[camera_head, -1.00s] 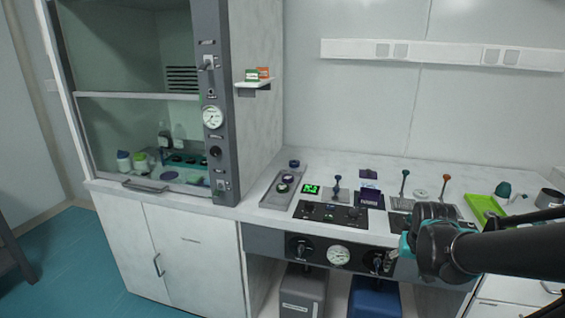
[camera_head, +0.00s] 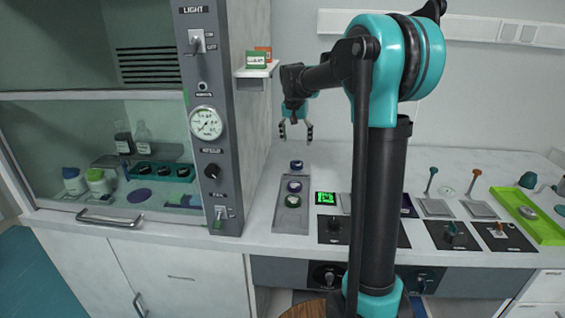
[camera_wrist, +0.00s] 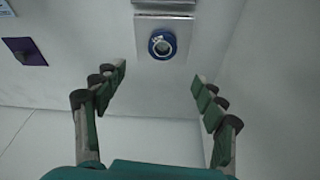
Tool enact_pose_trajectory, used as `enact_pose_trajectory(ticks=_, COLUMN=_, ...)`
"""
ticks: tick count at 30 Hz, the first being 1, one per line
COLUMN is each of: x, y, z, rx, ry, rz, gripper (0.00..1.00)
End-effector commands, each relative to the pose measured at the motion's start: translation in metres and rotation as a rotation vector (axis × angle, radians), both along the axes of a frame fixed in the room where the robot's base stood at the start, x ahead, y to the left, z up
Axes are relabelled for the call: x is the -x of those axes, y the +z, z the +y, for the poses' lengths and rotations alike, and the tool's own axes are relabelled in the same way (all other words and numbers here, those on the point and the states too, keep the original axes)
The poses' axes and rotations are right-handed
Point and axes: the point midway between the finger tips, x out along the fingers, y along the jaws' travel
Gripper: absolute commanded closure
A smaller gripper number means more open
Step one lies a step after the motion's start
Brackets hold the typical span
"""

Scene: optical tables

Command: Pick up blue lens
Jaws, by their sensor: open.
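The blue lens (camera_head: 296,165), a small round piece with a dark blue rim, sits at the far end of a grey tray (camera_head: 291,221). In the wrist view the blue lens (camera_wrist: 153,53) shows as a blue ring with a pale centre, on the end of a metal plate. My gripper (camera_head: 296,134) is open and empty, pointing down, above and a little behind the lens. In the wrist view my gripper (camera_wrist: 158,75) has its fingers spread, and the lens lies just beyond the fingertips, between their lines, not touched.
The cabinet's grey control column (camera_head: 212,150) and a small shelf (camera_head: 257,70) stand left of my gripper. A green display (camera_head: 326,198) lies right of the tray.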

Motion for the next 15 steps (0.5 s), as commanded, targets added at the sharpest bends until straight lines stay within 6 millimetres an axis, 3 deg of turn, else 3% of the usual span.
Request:
enact_pose_trajectory(ticks=9, x=-0.012, y=-0.048, z=-0.005, rx=0.0, ry=0.0, rz=0.0, gripper=0.29)
enact_pose_trajectory(ticks=15, x=-0.015, y=-0.062, z=-0.006, rx=0.0, ry=0.001, rz=0.0, gripper=0.29)
